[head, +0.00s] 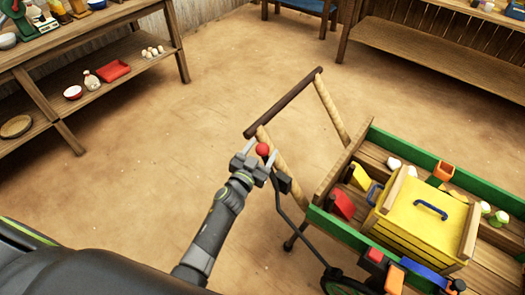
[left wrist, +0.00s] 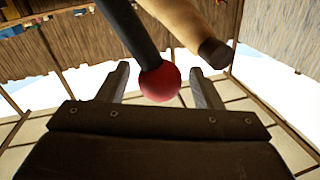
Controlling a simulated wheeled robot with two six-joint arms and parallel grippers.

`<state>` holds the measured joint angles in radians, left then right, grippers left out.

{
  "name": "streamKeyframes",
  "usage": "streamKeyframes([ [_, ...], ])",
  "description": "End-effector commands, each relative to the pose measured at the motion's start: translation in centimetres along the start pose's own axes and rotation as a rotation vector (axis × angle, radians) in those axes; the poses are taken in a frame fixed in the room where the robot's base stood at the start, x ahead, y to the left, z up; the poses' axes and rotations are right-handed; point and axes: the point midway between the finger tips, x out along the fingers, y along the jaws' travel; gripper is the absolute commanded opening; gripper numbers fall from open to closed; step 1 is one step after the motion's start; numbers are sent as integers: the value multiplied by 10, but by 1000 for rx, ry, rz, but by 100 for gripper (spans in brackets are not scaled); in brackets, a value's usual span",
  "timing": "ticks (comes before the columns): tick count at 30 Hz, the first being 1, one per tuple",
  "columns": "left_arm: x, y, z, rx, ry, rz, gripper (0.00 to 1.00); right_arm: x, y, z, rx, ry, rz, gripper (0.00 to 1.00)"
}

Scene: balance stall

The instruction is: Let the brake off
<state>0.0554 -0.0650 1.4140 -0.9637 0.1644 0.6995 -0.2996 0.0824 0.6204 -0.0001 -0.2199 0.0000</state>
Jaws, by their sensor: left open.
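The brake lever is a thin dark bar (head: 280,212) with a red ball knob (head: 262,150) at its top, beside the cart's handle. My left gripper (head: 261,153) is open, with its fingers on either side of the red knob. In the left wrist view the knob (left wrist: 160,83) sits between the two open fingertips, and no finger clearly touches it. The green cart (head: 325,221) stands at the right with its wooden handle (head: 283,102) tilted up toward the upper left. My right gripper is out of view.
The cart carries a yellow crate (head: 415,213) with a blue handle and several small coloured items. A wooden shelf (head: 105,82) with bowls and a red tray stands at the upper left. Another wooden shelf (head: 440,62) stands at the upper right. The sandy floor between is clear.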

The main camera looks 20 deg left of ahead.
Motion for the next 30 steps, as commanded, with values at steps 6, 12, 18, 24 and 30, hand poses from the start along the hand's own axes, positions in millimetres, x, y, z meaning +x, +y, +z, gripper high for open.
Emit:
streamKeyframes([
  [6, 8, 0, 0, 1, -1, -1, 59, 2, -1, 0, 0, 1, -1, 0],
  [12, 8, 0, 0, 0, -1, -1, 58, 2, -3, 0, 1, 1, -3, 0],
  [18, 7, 0, 0, 0, 0, 0, 32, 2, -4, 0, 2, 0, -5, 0],
  [24, 7, 0, 0, 0, 0, 0, 6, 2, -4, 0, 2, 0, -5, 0],
  [30, 7, -2, 0, 5, 1, -1, 0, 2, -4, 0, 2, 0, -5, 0],
])
